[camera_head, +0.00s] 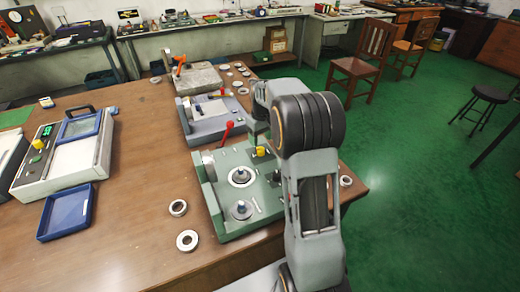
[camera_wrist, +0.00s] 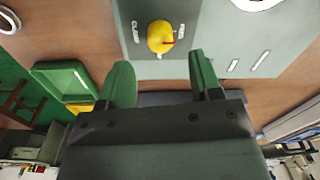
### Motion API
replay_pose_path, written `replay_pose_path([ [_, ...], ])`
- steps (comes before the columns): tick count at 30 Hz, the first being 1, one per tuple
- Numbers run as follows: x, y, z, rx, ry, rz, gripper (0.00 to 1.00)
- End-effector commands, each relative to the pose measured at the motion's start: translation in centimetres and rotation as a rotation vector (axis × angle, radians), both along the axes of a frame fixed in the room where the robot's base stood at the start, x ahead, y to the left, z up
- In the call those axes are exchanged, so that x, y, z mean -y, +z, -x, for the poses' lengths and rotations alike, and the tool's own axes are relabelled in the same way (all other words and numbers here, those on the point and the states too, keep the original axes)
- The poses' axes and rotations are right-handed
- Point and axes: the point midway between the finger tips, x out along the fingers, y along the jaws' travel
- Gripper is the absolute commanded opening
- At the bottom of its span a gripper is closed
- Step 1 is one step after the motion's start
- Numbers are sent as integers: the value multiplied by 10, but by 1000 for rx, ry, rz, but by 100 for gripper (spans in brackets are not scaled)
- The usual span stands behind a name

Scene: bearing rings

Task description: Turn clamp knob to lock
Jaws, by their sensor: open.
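The yellow clamp knob (camera_wrist: 161,36) sits on a grey-green plate (camera_wrist: 215,35) in the wrist view and carries a small red mark. It also shows in the head view (camera_head: 260,152), on the green fixture (camera_head: 222,187), close to the end of my arm. My gripper (camera_wrist: 161,70) is open and empty. Its two green fingers point toward the knob, which appears beyond the tips and roughly centred between them. The fingers do not appear to touch it. In the head view my arm hides part of the fixture's right side.
Loose metal rings (camera_head: 187,240) lie on the wooden table left of the fixture. A blue tray (camera_head: 66,212) and a grey device (camera_head: 68,152) are further left. A fixture with a red lever (camera_head: 226,131) stands behind. Table between tray and green fixture is mostly clear.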

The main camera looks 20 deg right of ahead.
Motion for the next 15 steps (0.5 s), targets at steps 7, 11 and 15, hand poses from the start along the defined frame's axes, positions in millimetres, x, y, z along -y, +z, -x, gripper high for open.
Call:
replay_pose_path([
  [7, -2, -37, 0, -1, 0, -1, 58],
  [11, -2, -47, 0, 0, 0, 0, 58],
  [15, -2, -53, 0, 1, 0, 1, 58],
])
